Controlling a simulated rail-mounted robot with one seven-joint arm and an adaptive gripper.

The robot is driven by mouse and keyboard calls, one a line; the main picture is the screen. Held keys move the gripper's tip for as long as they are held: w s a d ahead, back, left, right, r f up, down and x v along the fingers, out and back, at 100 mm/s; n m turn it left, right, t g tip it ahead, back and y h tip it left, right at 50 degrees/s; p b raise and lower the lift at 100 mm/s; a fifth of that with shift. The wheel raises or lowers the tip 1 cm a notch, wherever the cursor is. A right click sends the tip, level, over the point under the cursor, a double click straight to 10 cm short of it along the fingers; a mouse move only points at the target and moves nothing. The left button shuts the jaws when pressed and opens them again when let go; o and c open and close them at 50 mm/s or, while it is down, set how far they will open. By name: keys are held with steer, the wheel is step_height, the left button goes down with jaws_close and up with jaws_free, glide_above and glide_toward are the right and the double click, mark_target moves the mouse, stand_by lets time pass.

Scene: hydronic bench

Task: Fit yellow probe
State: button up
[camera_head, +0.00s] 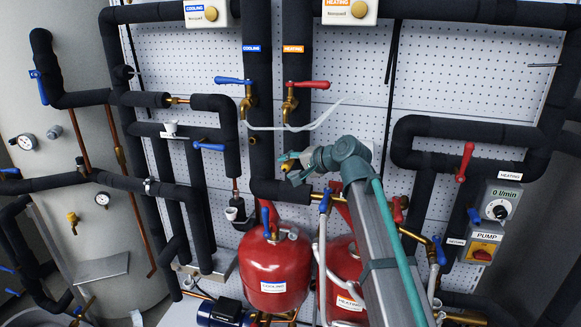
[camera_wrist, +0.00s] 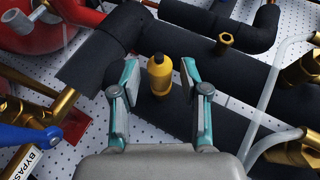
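The yellow probe (camera_wrist: 159,78) has a dark tip and shows in the wrist view between my two fingers, in front of a black insulated pipe. I cannot tell whether it is seated in the pipe. My gripper (camera_wrist: 159,72) has teal fingers spread on either side of the probe, with a visible gap on each side. In the head view, my gripper (camera_head: 288,168) is at the vertical black pipes, with a small yellow-brass piece (camera_head: 287,165) at its fingertips, mostly hidden. A brass fitting (camera_wrist: 225,43) stands on a black pipe beyond the probe in the wrist view.
Blue (camera_head: 233,81) and red (camera_head: 307,85) lever taps are above my gripper, with a clear hose (camera_head: 300,127) running between. Red vessels (camera_head: 273,270) stand below. Another blue lever (camera_wrist: 28,136) is at lower left in the wrist view. Perforated white panel lies behind.

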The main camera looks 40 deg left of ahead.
stand_by(0.3)
steer(key=v, duration=1.2)
steer(key=shift+d, duration=0.1)
steer(key=shift+f, duration=0.1)
